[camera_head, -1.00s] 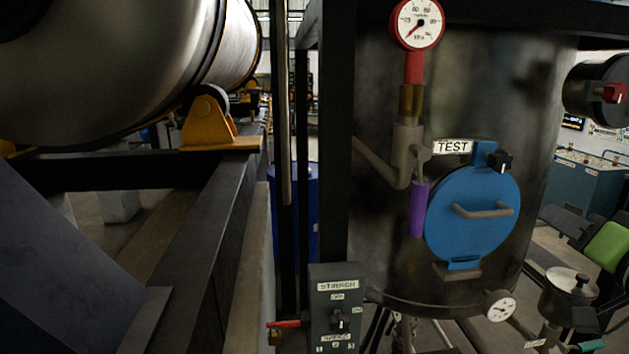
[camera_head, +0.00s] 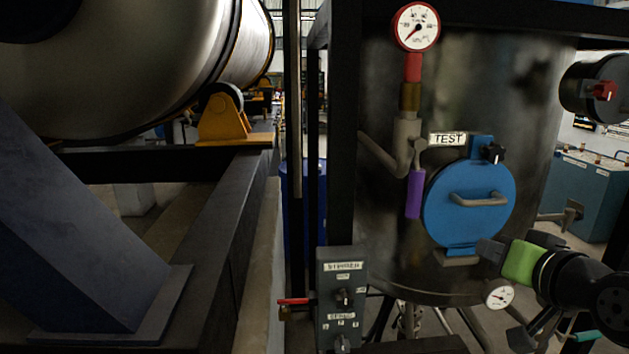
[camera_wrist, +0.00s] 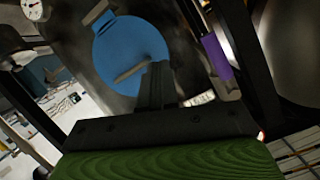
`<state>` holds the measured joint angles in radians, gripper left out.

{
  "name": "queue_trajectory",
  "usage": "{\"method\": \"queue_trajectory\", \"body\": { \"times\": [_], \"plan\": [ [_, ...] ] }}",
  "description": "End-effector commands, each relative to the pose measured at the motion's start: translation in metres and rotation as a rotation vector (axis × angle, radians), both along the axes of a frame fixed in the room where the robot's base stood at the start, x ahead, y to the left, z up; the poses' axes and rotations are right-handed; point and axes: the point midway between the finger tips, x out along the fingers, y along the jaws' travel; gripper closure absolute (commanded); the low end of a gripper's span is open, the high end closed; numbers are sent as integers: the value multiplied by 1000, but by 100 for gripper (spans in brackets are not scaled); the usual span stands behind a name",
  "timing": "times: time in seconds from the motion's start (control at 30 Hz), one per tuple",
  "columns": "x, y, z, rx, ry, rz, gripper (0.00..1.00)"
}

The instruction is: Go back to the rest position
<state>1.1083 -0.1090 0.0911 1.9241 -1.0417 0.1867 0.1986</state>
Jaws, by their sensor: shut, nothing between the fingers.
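My gripper (camera_head: 488,252) is at the lower right of the blue round hatch (camera_head: 468,222) on the dark tank, with its green body behind the fingers. In the wrist view the dark fingers of my gripper (camera_wrist: 155,85) are together with nothing between them. They point toward the blue hatch (camera_wrist: 118,48) and overlap its lower part in the picture. I cannot tell how far the fingertips are from the tank. The hatch is closed, with a grey bar handle (camera_head: 480,199) and a black knob (camera_head: 493,153) at its top.
A purple lever (camera_head: 414,194) hangs left of the hatch under a pressure gauge (camera_head: 416,26). A small dial (camera_head: 499,295) is low on the tank. A steel beam and large cylinder fill the left.

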Motion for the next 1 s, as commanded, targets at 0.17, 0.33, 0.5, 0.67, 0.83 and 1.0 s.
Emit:
{"method": "queue_trajectory", "body": {
  "times": [0.17, 0.33, 0.5, 0.67, 0.83, 1.0],
  "plan": [
    [-13, 64, -37, -90, 176, 56, 100],
    [-75, 128, -93, -219, 414, 124, 100],
    [-164, 147, -149, -322, 637, 183, 100],
    [-203, 142, -173, -354, 733, 202, 100],
    [-206, 141, -175, -356, 743, 203, 100],
    [-206, 141, -175, -356, 743, 203, 100]
  ]
}}
